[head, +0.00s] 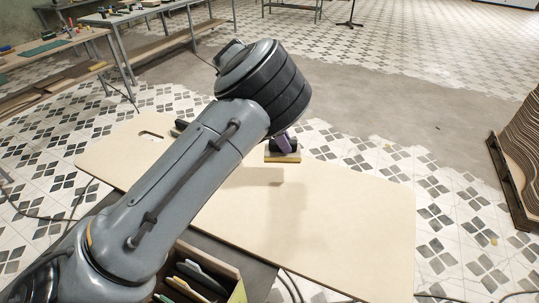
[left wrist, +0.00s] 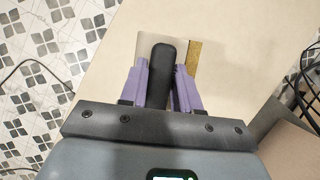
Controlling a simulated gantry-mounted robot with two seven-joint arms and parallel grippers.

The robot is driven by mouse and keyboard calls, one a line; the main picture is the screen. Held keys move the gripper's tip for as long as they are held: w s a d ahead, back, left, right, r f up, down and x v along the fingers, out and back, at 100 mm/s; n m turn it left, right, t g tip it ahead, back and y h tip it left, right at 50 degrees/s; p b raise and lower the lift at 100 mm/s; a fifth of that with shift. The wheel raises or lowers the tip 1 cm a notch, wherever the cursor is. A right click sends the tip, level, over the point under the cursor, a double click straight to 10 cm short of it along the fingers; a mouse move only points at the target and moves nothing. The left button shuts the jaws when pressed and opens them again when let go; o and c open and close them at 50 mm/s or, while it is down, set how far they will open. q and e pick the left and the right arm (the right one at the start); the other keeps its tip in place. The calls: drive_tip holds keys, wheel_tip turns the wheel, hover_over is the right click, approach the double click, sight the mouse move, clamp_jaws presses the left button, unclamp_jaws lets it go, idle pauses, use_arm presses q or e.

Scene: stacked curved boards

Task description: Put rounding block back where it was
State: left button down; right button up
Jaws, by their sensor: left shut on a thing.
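The rounding block (head: 284,157) has a black handle and a tan, yellowish base. In the left wrist view, its black handle (left wrist: 160,75) stands between my purple fingers and its gritty yellow edge (left wrist: 194,56) shows to the right. My left gripper (head: 284,143) is shut on the handle, over the far part of the pale board (head: 345,225). A shadow on the board lies apart from the block, so it appears held above the surface. My left arm hides part of the board. My right gripper is out of view.
An open box (head: 237,273) with several flat tools stands at the near side, below the board. The right half of the board is clear. Stacked curved boards (head: 519,150) stand at the far right. Workbenches with tools (head: 130,17) are at the back left.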

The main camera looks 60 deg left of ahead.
use_arm(q)
drive_tip(key=shift+s+a+f+b, duration=0.35)
drive_tip(key=shift+a+f, duration=0.6)
drive_tip(key=shift+f, duration=0.3)
drive_tip(key=shift+s+a+f+b, duration=0.25)
drive_tip(key=shift+a+f+b, duration=0.15)
drive_tip(key=shift+a+f, duration=0.75)
drive_tip(key=shift+s+a+f+b, duration=0.35)
drive_tip(key=shift+a+f, duration=0.45)
drive_tip(key=shift+f, duration=0.6)
drive_tip(key=shift+w, duration=0.1)
drive_tip(key=c, duration=0.8)
unclamp_jaws()
drive_tip(key=shift+f, duration=0.15)
drive_tip(key=shift+r, duration=0.4)
drive_tip(key=p+v, duration=0.3)
drive_tip(key=v, duration=0.8)
drive_tip(key=shift+r, duration=0.25)
